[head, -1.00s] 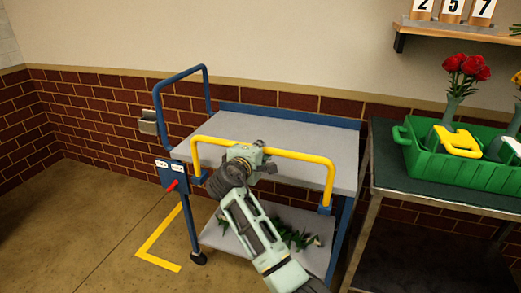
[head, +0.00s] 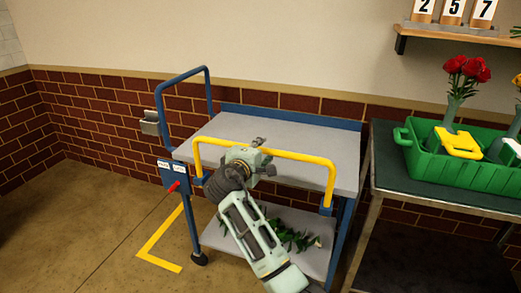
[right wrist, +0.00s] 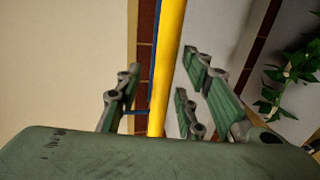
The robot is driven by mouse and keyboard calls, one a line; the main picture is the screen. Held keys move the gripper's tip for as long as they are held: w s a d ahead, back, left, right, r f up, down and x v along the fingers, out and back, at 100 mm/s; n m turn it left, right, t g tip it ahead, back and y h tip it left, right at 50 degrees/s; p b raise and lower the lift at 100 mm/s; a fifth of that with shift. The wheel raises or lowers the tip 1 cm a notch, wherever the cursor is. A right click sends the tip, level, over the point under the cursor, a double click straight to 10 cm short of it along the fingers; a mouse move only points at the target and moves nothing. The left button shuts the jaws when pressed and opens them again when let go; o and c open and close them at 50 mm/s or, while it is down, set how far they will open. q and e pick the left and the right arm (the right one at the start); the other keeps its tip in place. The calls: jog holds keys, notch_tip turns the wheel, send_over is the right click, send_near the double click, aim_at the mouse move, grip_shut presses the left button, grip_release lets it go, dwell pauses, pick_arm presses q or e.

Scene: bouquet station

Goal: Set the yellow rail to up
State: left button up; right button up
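The yellow rail (head: 300,156) stands as an upturned U along the front of the blue and grey cart, its crossbar above the upper shelf (head: 285,133). My right gripper (head: 250,157) is at the crossbar, left of its middle. In the right wrist view the yellow rail (right wrist: 170,65) runs between the fingers of my right gripper (right wrist: 160,97), which are spread with a gap on both sides. The gripper hides part of the crossbar in the head view. My left gripper is not in view.
A red lever (head: 174,187) sits on a blue box at the cart's left post. Green leaves (head: 290,238) lie on the lower shelf (head: 232,238). At right, a table (head: 440,194) bears a green crate (head: 480,172) with vases of flowers. The upper shelf is bare.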

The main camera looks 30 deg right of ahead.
jog(key=v, duration=1)
jog(key=shift+s+a, duration=0.2)
jog(key=shift+a, duration=0.1)
